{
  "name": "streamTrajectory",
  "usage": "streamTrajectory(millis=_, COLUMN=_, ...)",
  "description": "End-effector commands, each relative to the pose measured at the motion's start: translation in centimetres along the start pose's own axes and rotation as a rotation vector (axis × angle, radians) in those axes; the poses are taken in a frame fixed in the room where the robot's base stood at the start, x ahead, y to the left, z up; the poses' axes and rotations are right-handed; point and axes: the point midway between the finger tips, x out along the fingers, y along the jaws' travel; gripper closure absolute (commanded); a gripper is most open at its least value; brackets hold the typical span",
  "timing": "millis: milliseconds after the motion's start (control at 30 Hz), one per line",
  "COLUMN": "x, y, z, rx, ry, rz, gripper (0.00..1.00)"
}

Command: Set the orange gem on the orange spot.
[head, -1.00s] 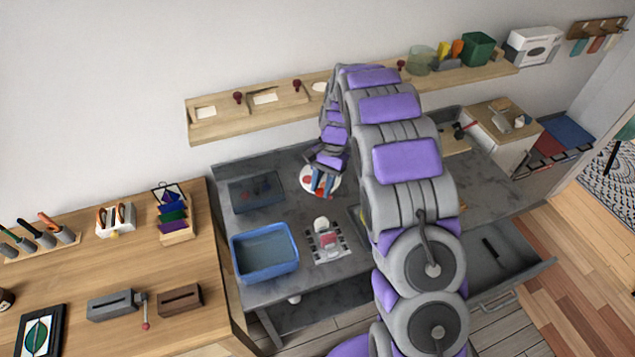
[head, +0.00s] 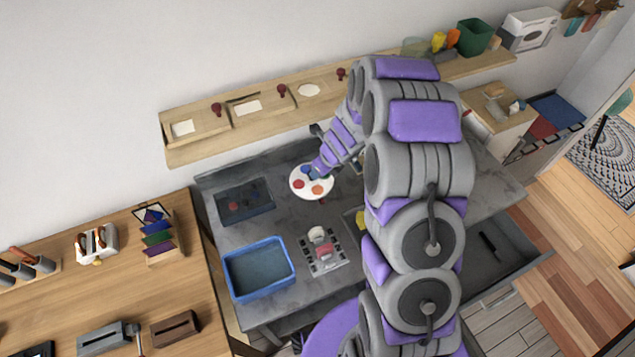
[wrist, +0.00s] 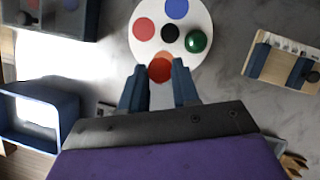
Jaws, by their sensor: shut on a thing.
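The orange gem (wrist: 160,70) is a small, dark orange ball between the blue fingertips of my gripper (wrist: 159,80) in the wrist view. My gripper is shut on it. The round white palette (wrist: 151,46) carries red, blue, black and orange spots. The orange spot (wrist: 163,55) is at its near edge, partly hidden behind the gem, which lines up with it; I cannot tell the height between them. In the head view my gripper (head: 318,173) is over the palette (head: 325,195), and an orange patch (head: 318,189) shows below it.
A shiny green ball (wrist: 196,40) sits on the palette's right side. A blue bin (head: 259,269) and a dark tray (head: 244,204) stand to the left. A rack (head: 323,251) is in front. A wooden shelf (head: 210,143) runs behind the grey bench.

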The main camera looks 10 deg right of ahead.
Motion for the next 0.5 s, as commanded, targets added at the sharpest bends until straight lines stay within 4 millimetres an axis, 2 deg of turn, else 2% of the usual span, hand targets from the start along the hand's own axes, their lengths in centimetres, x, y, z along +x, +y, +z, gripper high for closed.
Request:
streamTrajectory(millis=33, x=1.3, y=0.1, z=-0.5, rx=0.003, ry=0.002, rz=0.005, gripper=0.98)
streamTrajectory(millis=133, x=3.1, y=0.0, z=-1.1, rx=0.001, ry=0.002, rz=0.006, gripper=0.98)
streamTrajectory(millis=367, x=4.9, y=-0.1, z=-1.9, rx=-0.001, ry=0.001, rz=0.002, gripper=0.98)
streamTrajectory(millis=500, x=7.0, y=0.0, z=-2.7, rx=-0.002, ry=0.002, rz=0.006, gripper=0.98)
